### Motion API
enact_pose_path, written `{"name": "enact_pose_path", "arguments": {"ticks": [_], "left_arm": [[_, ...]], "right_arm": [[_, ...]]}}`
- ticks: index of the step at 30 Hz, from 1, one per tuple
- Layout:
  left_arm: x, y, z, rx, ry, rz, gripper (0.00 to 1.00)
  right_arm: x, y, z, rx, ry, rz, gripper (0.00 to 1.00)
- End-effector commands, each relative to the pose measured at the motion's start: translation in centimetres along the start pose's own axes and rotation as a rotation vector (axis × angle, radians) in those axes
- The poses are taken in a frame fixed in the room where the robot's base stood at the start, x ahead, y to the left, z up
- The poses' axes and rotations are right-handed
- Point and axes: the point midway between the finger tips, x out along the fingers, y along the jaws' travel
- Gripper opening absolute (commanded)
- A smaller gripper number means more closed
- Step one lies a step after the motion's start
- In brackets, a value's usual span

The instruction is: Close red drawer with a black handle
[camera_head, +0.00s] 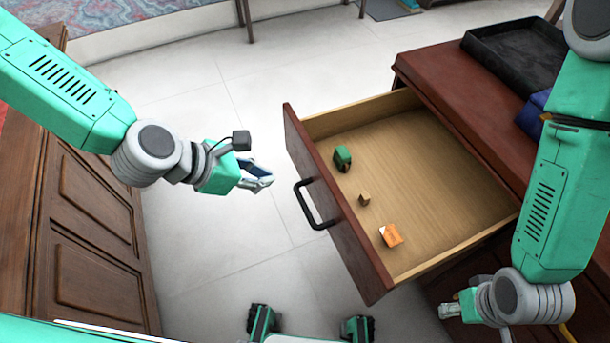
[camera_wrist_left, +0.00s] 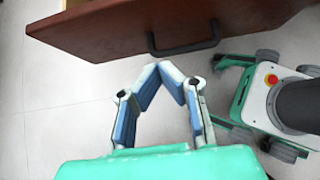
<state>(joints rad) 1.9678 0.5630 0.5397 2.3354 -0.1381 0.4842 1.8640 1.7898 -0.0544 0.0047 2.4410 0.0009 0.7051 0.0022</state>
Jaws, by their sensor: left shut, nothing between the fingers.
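The red-brown drawer (camera_head: 334,205) stands pulled out from the desk, and its wooden inside shows. Its black handle (camera_head: 311,206) is on the front panel, facing left. My left gripper (camera_head: 268,178) is left of the drawer front, near the handle but apart from it, shut and empty. In the left wrist view the drawer front (camera_wrist_left: 130,25) and black handle (camera_wrist_left: 184,47) lie beyond the shut fingertips of my left gripper (camera_wrist_left: 164,68). My right gripper (camera_head: 444,311) is low at the right, below the drawer's near side; its fingers are too small to read.
In the drawer lie a green object (camera_head: 343,157), a small wooden block (camera_head: 364,200) and an orange-white box (camera_head: 390,235). A black tray (camera_head: 515,55) and a blue object (camera_head: 531,114) are on the desk top (camera_head: 440,75). A wooden cabinet (camera_head: 85,215) stands at left. The floor between is clear.

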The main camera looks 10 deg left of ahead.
Motion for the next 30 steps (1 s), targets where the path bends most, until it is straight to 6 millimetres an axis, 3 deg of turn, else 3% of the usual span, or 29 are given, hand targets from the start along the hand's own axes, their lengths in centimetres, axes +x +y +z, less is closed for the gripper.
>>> {"name": "enact_pose_path", "arguments": {"ticks": [3, 9, 18, 30], "left_arm": [[3.0, -0.1, -0.3, 0.005, 0.002, -0.003, 0.00], [6.9, -0.1, -0.1, 0.006, 0.000, -0.002, 0.00], [8.9, -0.1, 2.5, 0.004, 0.000, 0.000, 0.00], [9.0, -0.1, 2.7, 0.002, 0.000, 0.000, 0.00]], "right_arm": [[1.0, 0.0, 0.1, 0.000, 0.000, 0.000, 0.40], [1.9, 0.0, 0.1, 0.000, 0.000, 0.000, 0.40], [2.2, 0.0, 0.1, 0.000, 0.000, 0.000, 0.40], [2.2, 0.0, 0.1, 0.000, 0.000, 0.000, 0.40]]}}
